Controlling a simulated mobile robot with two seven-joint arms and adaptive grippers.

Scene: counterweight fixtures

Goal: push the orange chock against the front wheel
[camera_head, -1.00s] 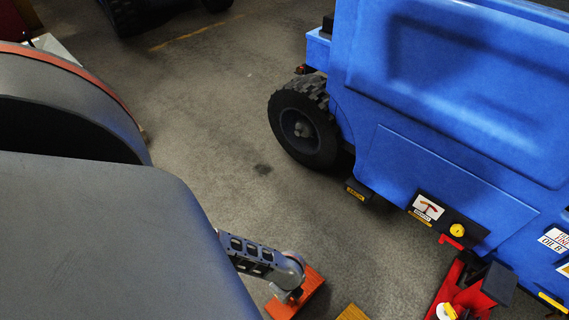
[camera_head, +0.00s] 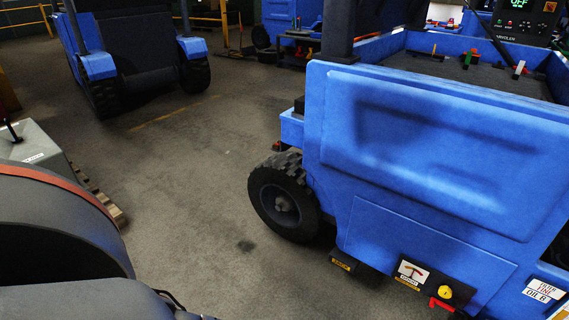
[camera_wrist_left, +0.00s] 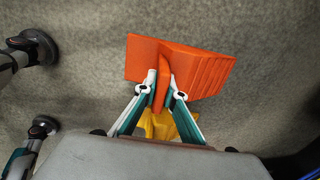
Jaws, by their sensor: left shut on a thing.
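The orange chock (camera_wrist_left: 204,70) shows in the left wrist view, a wedge with a ribbed right side, above the grey floor. My left gripper (camera_wrist_left: 164,92) is shut on the upright orange rib of the chock. I cannot tell whether the chock touches the floor. The front wheel (camera_head: 284,205), black with a knobbly tyre, is under the left end of the blue vehicle (camera_head: 420,150) in the head view. The chock and my left gripper are out of the head view, so their distance to the wheel does not show. My right gripper is in neither view.
A yellow piece (camera_wrist_left: 160,125) shows behind my left fingers. A black block (camera_head: 343,262) sticks out low beside the wheel. The floor left of the wheel is clear. Another blue vehicle (camera_head: 95,62) stands at the back left, and a grey box (camera_head: 35,150) on a pallet is at the left.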

